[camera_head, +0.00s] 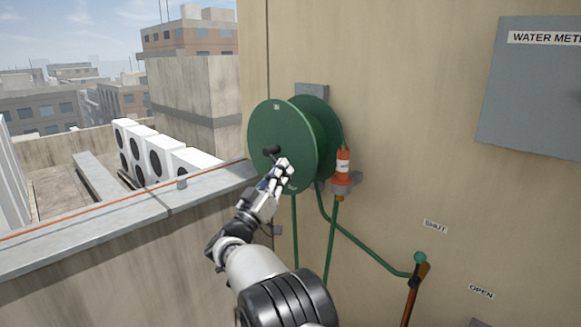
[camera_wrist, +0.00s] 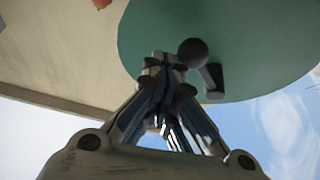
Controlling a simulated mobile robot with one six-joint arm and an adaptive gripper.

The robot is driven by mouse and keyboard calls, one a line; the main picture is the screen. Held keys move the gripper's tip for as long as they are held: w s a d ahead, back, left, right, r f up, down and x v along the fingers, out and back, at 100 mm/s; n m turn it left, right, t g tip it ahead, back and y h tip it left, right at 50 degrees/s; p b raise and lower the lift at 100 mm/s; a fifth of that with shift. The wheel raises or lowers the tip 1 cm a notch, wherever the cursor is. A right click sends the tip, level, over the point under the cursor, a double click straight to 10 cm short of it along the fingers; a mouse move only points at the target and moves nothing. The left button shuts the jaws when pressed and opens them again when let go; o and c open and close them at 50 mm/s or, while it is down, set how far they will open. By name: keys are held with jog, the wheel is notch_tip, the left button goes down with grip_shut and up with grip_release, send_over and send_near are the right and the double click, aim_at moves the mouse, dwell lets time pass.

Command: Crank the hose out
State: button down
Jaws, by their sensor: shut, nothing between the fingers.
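The green hose reel (camera_head: 283,130) is mounted on the beige wall, and its round face also shows in the wrist view (camera_wrist: 240,35). A black crank knob (camera_head: 271,151) sticks out of that face; in the wrist view the knob (camera_wrist: 192,52) has a short dark arm beside it. My gripper (camera_head: 284,166) is shut and empty, in front of the reel's face and just below and right of the knob. In the wrist view its fingertips (camera_wrist: 163,62) are close beside the knob; I cannot tell whether they touch it. Green hose (camera_head: 295,230) hangs below the reel.
An orange and white nozzle (camera_head: 343,165) sits in a holder right of the reel. A grey water meter box (camera_head: 530,90) is on the wall. A parapet (camera_head: 120,215) runs left.

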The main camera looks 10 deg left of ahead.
jog(key=m+g+h, duration=0.1)
jog(key=m, duration=0.1)
jog(key=f+m+g+h, duration=0.1)
jog(key=m+h, duration=0.1)
jog(key=m, duration=0.1)
jog(key=a+f+m+g+h, duration=0.1)
jog(key=m, duration=0.2)
jog(key=shift+w+f+h+b, duration=0.25)
jog(key=shift+h+b, duration=0.05)
jog(key=shift+b, duration=0.05)
jog(key=shift+a+f, duration=0.1)
jog(key=shift+f, duration=0.05)
jog(key=shift+w+a+f, duration=0.4)
jog(key=shift+a+f, duration=0.05)
jog(key=shift+f, duration=0.2)
jog(key=shift+f, duration=0.1)
